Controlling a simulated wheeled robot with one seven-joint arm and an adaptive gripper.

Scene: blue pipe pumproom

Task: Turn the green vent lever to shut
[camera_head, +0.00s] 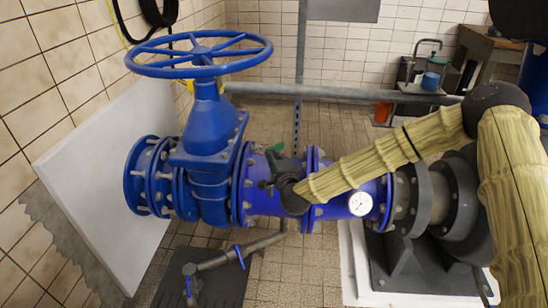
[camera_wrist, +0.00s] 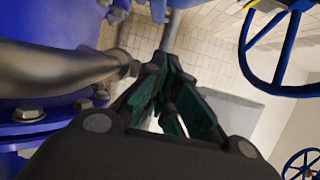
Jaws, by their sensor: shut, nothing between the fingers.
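A small green piece (camera_head: 276,148), which looks like the vent lever, shows in the head view on top of the blue pipe, just right of the valve flange. My gripper (camera_head: 284,170) is a dark shape right beside it, at the end of the arm over the pipe; whether they touch cannot be told. In the wrist view my gripper's dark fingers with green inner faces converge (camera_wrist: 168,75) with nothing held between them. The lever cannot be made out clearly in the wrist view, and my gripper and arm hide part of the pipe.
A blue gate valve with a large handwheel (camera_head: 200,55) stands left of the gripper. A white-faced gauge (camera_head: 360,204) sits on the pipe to the right. A grey pipe (camera_head: 340,92) runs behind. A lower pipe (camera_head: 240,253) lies near the tiled floor.

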